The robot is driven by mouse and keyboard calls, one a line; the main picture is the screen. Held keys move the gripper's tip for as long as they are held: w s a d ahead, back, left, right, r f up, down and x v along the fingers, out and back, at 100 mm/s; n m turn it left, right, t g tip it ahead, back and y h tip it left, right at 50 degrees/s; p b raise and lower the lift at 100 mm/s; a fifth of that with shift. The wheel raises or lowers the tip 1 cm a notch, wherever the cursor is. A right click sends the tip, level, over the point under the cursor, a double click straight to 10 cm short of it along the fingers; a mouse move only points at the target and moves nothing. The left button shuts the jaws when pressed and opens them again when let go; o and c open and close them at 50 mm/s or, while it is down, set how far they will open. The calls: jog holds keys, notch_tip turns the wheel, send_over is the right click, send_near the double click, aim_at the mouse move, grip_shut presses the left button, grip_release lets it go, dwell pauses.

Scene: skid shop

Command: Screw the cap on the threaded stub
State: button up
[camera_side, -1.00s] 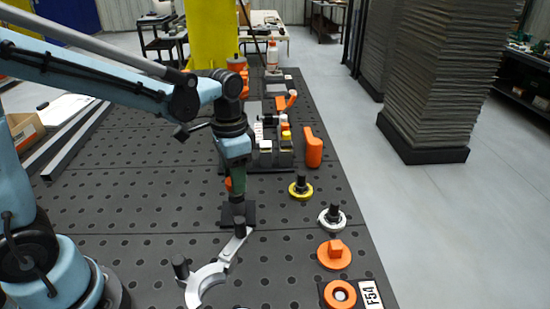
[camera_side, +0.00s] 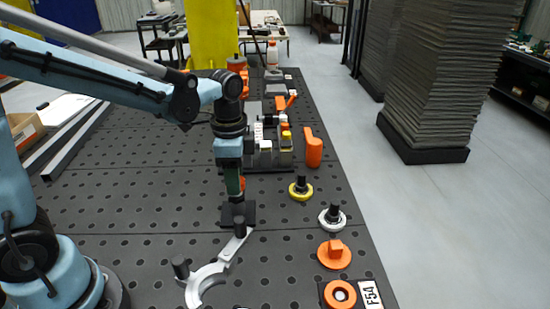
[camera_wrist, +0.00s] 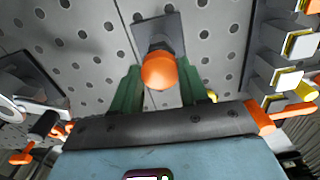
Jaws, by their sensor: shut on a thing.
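The orange cap (camera_wrist: 160,72) is between my gripper's (camera_wrist: 159,80) two green fingers in the wrist view. In the side view my gripper (camera_side: 236,193) points down over a small dark plate (camera_side: 228,216), and only a sliver of orange shows beside the fingers. My gripper is shut on the cap. In the wrist view a dark stub (camera_wrist: 159,46) shows right behind the cap, on the dark plate (camera_wrist: 152,27). The cap hides part of the stub, and I cannot tell whether the threads are engaged.
A grey hook-shaped tool (camera_side: 206,277) lies just in front of the plate, with a black post (camera_side: 180,267) at it. Yellow (camera_side: 301,190), white (camera_side: 332,218) and orange (camera_side: 334,254) round parts line the right edge. A rack of blocks (camera_side: 268,158) stands behind.

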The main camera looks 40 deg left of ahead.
jog(key=o, duration=1.1)
jog(key=shift+o, duration=0.4)
jog(key=shift+o, duration=0.8)
jog(key=shift+r, duration=0.15)
jog(key=shift+r, duration=3.4)
jog(key=shift+s, duration=0.1)
